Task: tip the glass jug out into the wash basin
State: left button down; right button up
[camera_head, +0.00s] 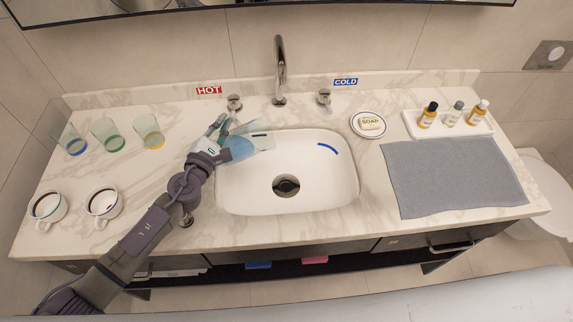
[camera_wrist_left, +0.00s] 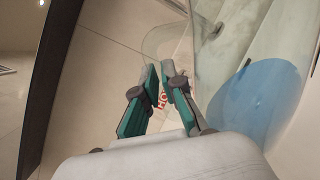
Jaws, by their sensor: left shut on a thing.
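My left gripper (camera_head: 217,128) is shut on the glass jug (camera_head: 242,147) at the upper left edge of the wash basin (camera_head: 300,197). The jug is clear with blue liquid in it. It looks tilted, with one end reaching to the right over the basin. In the left wrist view the gripper's teal fingers (camera_wrist_left: 163,82) are close together at the clear glass, and the blue liquid in the jug (camera_wrist_left: 262,100) shows at the right. The fingers and wrist hide part of the jug in the head view. My right gripper is not in view.
The tap (camera_head: 280,70) stands behind the basin between two knobs. Several glasses (camera_head: 107,134) and two cups (camera_head: 104,203) stand at the left. A soap dish (camera_head: 368,125), a grey mat (camera_head: 453,178) and a tray of bottles (camera_head: 410,128) are at the right. The basin has a dark drain.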

aim_at(247, 127)
pick_arm(q)
jog(key=shift+s+d+r+m+p, duration=0.1)
jog(key=shift+d+r+m+p, duration=0.2)
jog(key=shift+r+m, duration=0.2)
jog(key=shift+d+f, duration=0.1)
jog(key=shift+d, duration=0.05)
jog(key=shift+m, duration=0.3)
jog(key=shift+s+d+r+m+p, duration=0.2)
jog(key=shift+d+m+p, duration=0.3)
jog(key=shift+m, duration=0.2)
jog(key=shift+s+d+m+p, duration=0.25)
jog(key=shift+d+m+p, duration=0.35)
jog(key=shift+m, duration=0.2)
dwell(1.3)
jog(key=shift+s+d+m+p, duration=0.25)
jog(key=shift+d+m+p, duration=0.25)
jog(key=shift+d, duration=0.25)
jog(key=shift+s+d+m+p, duration=0.25)
jog(key=shift+d+m+p, duration=0.2)
jog(key=shift+d, duration=0.3)
dwell(1.9)
jog(key=shift+s+d+r+m+p, duration=0.1)
jog(key=shift+d+r+m+p, duration=0.1)
jog(key=shift+d+m+p, duration=0.15)
dwell(0.5)
